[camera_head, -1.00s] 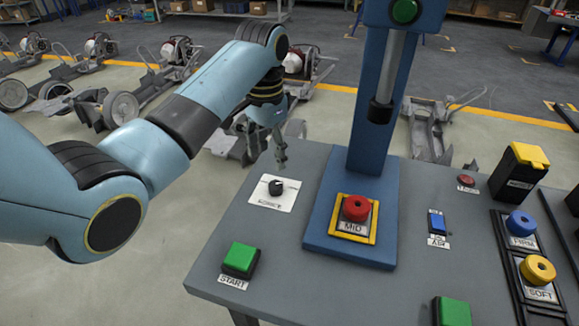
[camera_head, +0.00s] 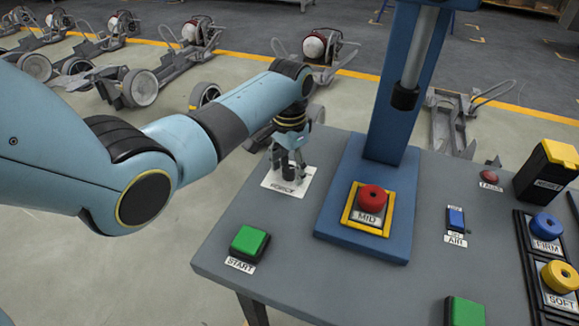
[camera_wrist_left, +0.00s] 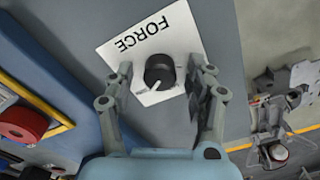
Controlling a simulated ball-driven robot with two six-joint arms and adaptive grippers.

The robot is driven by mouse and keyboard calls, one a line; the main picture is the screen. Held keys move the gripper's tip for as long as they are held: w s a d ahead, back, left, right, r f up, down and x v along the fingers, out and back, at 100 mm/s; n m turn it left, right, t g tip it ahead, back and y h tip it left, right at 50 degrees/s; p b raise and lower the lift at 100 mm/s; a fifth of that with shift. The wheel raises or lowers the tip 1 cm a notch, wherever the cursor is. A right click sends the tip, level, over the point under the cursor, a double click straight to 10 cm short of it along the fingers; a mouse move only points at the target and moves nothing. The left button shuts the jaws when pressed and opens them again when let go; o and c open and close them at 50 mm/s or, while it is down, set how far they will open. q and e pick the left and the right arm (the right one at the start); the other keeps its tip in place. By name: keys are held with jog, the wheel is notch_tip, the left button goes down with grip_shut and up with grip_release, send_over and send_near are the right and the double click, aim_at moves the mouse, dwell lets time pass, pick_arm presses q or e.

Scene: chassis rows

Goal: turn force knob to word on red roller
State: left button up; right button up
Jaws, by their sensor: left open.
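The black force knob (camera_wrist_left: 160,70) sits on a white plate (camera_wrist_left: 182,38) printed FORCE, also seen in the head view (camera_head: 303,185). Its white pointer mark points down and a little left in the wrist view. My left gripper (camera_wrist_left: 164,78) is open, with one finger on each side of the knob; I cannot tell whether they touch it. In the head view the gripper (camera_head: 288,163) is over the plate and mostly hides the knob. The red roller (camera_head: 373,197), with the word MID below it, sits in a yellow-framed holder on the blue press base.
A green START button (camera_head: 249,240) is at the table's front left. The blue press column (camera_head: 398,120) stands right of my gripper. A blue AIR switch (camera_head: 455,219), a blue FIRM roller (camera_head: 545,226) and a yellow SOFT roller (camera_head: 562,275) are farther right.

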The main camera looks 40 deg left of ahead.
jog(key=shift+s, duration=0.15)
pick_arm(q)
jog(key=c, duration=0.5)
grip_shut()
pick_arm(e)
jog(key=shift+s+d+r, duration=0.1)
jog(key=shift+s+d, duration=0.1)
jog(key=shift+s, duration=0.15)
jog(key=shift+r, duration=0.1)
